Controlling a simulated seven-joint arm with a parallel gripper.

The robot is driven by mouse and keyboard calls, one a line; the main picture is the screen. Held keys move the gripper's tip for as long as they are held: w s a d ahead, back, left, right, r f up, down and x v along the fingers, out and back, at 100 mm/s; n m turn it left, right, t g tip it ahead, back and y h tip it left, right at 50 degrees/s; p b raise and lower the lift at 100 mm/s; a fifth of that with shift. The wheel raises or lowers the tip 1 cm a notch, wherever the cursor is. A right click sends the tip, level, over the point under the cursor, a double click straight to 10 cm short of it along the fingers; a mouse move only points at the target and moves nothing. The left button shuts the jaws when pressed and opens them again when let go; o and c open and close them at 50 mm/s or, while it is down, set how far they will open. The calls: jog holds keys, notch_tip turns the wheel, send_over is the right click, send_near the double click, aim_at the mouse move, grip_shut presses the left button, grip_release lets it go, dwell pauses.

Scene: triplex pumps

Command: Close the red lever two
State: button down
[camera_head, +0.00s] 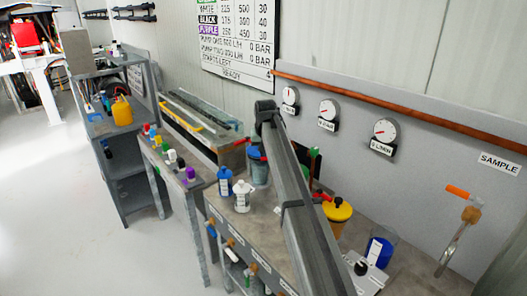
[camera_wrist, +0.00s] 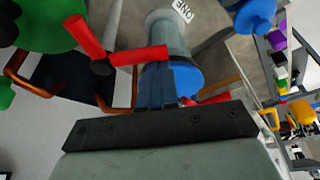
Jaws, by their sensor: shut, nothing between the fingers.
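A red lever with two arms (camera_wrist: 138,55) and a dark hub is in the wrist view, left of my gripper (camera_wrist: 158,98). Another red piece (camera_wrist: 205,99) shows just right of the fingers, partly hidden behind my gripper. I cannot read which lever is number two. In the head view, a red handle (camera_head: 323,197) shows at the right side of my arm. My gripper is shut and empty, in front of a grey cylinder (camera_wrist: 168,30) with a blue end, marked ONE. Contact with a red lever cannot be told. The fingertips are hidden in the head view.
A green part (camera_wrist: 45,22) and copper pipes (camera_wrist: 25,75) lie left in the wrist view. In the head view, blue and white bottles (camera_head: 243,195), a yellow funnel (camera_head: 338,211) and a blue container (camera_head: 380,250) crowd the bench. Gauges (camera_head: 384,131) line the wall.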

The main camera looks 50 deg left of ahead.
jog(key=n, duration=0.1)
jog(key=s+d+n+g, duration=0.1)
jog(key=d+n, duration=0.1)
jog(key=n, duration=0.1)
jog(key=shift+s, duration=0.25)
jog(key=shift+s+d, duration=0.15)
jog(key=shift+d, duration=0.5)
notch_tip(320, 180, up, 10)
jog(key=shift+a, duration=0.35)
dwell(0.7)
